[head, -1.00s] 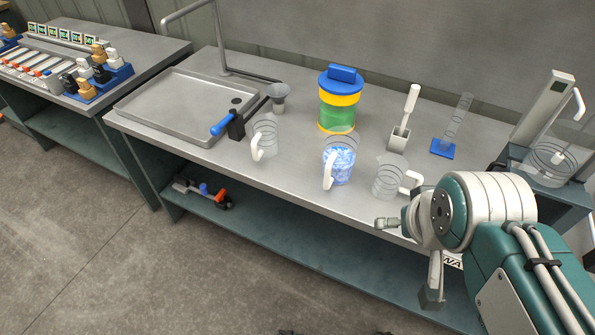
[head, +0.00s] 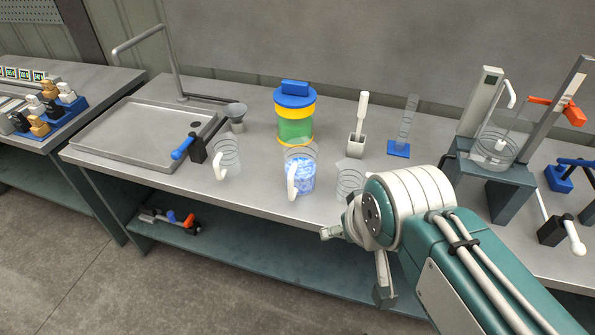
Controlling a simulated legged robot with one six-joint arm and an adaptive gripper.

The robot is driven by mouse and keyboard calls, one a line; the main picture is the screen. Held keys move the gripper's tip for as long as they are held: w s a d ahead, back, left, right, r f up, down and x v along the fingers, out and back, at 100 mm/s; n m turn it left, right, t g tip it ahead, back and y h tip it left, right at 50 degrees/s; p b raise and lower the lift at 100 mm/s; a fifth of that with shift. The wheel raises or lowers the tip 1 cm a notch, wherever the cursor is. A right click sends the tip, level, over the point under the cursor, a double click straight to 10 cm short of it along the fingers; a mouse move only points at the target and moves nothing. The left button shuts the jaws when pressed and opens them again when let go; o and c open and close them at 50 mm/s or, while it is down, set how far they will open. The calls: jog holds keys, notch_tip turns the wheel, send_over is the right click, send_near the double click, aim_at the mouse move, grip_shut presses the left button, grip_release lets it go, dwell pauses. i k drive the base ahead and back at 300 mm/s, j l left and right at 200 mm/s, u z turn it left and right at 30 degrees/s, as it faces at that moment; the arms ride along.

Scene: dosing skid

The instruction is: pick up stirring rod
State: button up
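A white-handled rod (head: 363,112) stands upright in a small grey square holder (head: 356,148) at the back middle of the bench; I take it for the stirring rod. Its lower end is hidden in the holder. My gripper (head: 357,263) is at the bench's front edge, with its two fingers spread apart, one to the left and one pointing down. It looks open and empty. It is well in front of the rod, apart from it. My arm partly covers a clear jug (head: 350,178) between them.
A jug of blue-white contents (head: 299,172), an empty clear jug (head: 227,155) and a lidded green-yellow container (head: 295,118) stand left of the rod. A measuring cylinder (head: 405,128) with a blue base stands to its right. A beaker stand (head: 492,178) is farther right.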

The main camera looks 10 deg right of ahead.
aim_at(364, 95)
jog(key=i+j+z, duration=0.15)
jog(key=z, duration=0.2)
jog(key=i+j+z, duration=0.45)
jog(key=z, duration=0.2)
jog(key=i, duration=0.05)
